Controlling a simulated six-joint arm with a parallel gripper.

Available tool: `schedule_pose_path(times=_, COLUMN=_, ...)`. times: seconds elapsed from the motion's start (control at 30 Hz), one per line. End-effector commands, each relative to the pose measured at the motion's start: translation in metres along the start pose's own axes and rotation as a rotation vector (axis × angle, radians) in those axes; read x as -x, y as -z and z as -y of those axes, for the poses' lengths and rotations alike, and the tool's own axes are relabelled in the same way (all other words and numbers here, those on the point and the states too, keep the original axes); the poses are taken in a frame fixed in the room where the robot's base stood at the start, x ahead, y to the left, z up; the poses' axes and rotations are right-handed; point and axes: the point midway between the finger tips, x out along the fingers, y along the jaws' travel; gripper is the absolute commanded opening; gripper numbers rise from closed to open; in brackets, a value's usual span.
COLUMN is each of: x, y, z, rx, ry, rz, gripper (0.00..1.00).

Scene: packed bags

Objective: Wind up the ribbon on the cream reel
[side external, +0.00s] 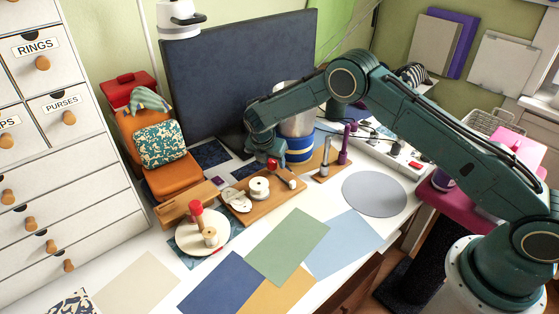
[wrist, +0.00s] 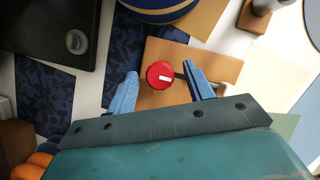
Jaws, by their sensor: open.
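The cream reel (side external: 259,186) stands on a wooden board (side external: 268,203) on the white desk. A pale, loose-looking heap (side external: 236,201), perhaps ribbon, lies left of it; I cannot make out its strands. My gripper (side external: 273,160) is above the back of the board, pointing down. In the wrist view its two blue fingers (wrist: 159,72) are open. A round red knob (wrist: 160,75) with a white mark shows between them, with gaps on both sides. I cannot tell how far below the fingertips it is. The reel is not clear in the wrist view.
A pale disc (side external: 187,236) with a small spool and a red-topped post stands at front left. A blue-banded container (side external: 299,150) is close behind the board. A purple post (side external: 343,147) stands to the right. Flat coloured sheets (side external: 288,245) cover the front desk.

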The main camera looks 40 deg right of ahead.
Motion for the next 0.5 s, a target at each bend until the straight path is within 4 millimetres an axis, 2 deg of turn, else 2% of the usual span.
schedule_pose_path(times=0.23, x=-0.0002, y=-0.0001, z=-0.0001, rx=0.000, ry=0.000, rz=0.000, gripper=0.50)
schedule_pose_path(times=0.43, x=-0.0001, y=-0.0001, z=0.0000, rx=0.000, ry=0.000, rz=0.000, gripper=0.11)
schedule_pose_path(times=0.5, x=0.0000, y=-0.0001, z=0.0000, rx=0.000, ry=0.000, rz=0.000, gripper=0.07)
